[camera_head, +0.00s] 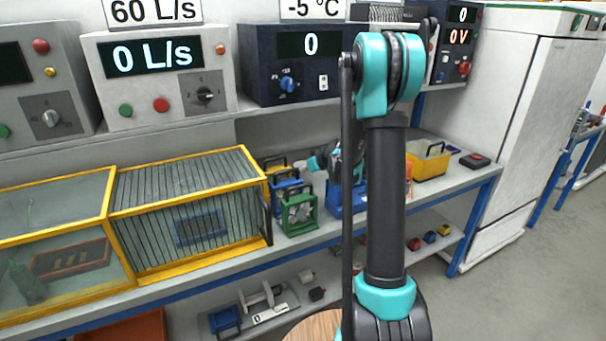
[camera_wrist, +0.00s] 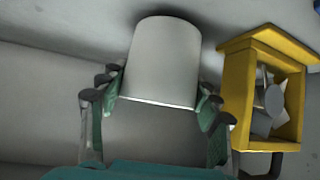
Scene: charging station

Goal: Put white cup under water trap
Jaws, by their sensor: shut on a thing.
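The white cup (camera_wrist: 164,58) fills the middle of the wrist view, a plain pale cylinder seen from close up. My gripper (camera_wrist: 160,100) has its teal-padded fingers on both sides of the cup and is shut on it. In the head view my gripper (camera_head: 316,163) is small and partly behind my arm, above the bench by the small coloured crates. A small pale shape shows at its left tip there. I cannot make out the water trap with certainty in either view.
In the wrist view a yellow box (camera_wrist: 235,100) with grey pieces stands close right of the cup. On the bench are a green crate (camera_head: 299,213), a yellow-framed cage (camera_head: 190,215) and a yellow tray (camera_head: 428,163). Instrument boxes (camera_head: 160,80) line the shelf above.

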